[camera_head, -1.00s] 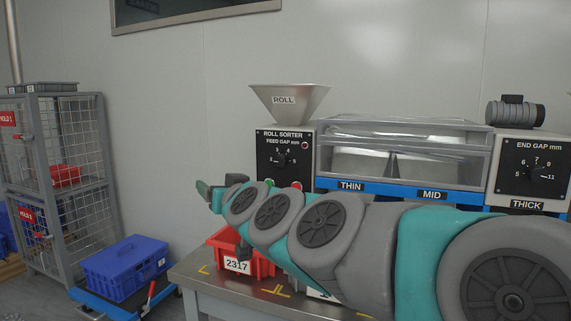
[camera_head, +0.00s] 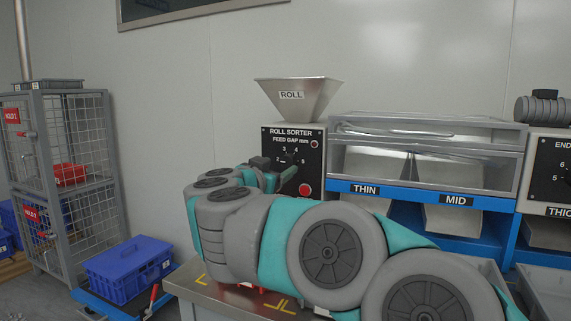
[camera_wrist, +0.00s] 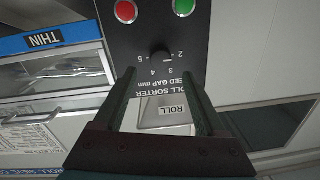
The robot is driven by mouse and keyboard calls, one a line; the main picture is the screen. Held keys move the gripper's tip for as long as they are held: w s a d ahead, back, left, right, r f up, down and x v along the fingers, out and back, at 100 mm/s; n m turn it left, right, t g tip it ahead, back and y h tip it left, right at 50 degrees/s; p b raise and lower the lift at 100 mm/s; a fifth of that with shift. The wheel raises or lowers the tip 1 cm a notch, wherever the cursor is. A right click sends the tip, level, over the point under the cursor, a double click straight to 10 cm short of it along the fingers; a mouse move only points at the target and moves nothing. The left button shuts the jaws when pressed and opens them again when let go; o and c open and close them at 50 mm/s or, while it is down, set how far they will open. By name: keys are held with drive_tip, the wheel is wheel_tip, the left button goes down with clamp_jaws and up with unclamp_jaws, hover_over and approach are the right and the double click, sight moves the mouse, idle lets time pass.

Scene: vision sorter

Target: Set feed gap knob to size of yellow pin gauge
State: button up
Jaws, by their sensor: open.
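The feed gap knob (camera_wrist: 160,58) is a small dark knob on the black roll sorter panel (camera_wrist: 150,35). It shows upside down in the wrist view, with the numbers 2 to 5 around it. I cannot read its pointer surely. My gripper (camera_wrist: 158,80) is open and empty, its two dark fingers spread toward the panel with the knob between and beyond their tips. In the head view, my gripper (camera_head: 277,163) is in front of the panel (camera_head: 312,158) and partly hides the dial. No yellow pin gauge is in view.
A red button (camera_wrist: 125,11) and a green button (camera_wrist: 183,5) sit close to the knob. The ROLL hopper (camera_head: 298,98) stands above the panel. To the right are the THIN and MID chutes (camera_head: 455,200) and the partly cut-off end gap panel (camera_head: 555,172). My arm covers much of the table (camera_head: 190,285).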

sight(287, 161)
drive_tip(key=x, duration=0.5)
drive_tip(key=shift+w+d, duration=0.1)
drive_tip(key=shift+w, duration=0.1)
clamp_jaws()
idle(0.3)
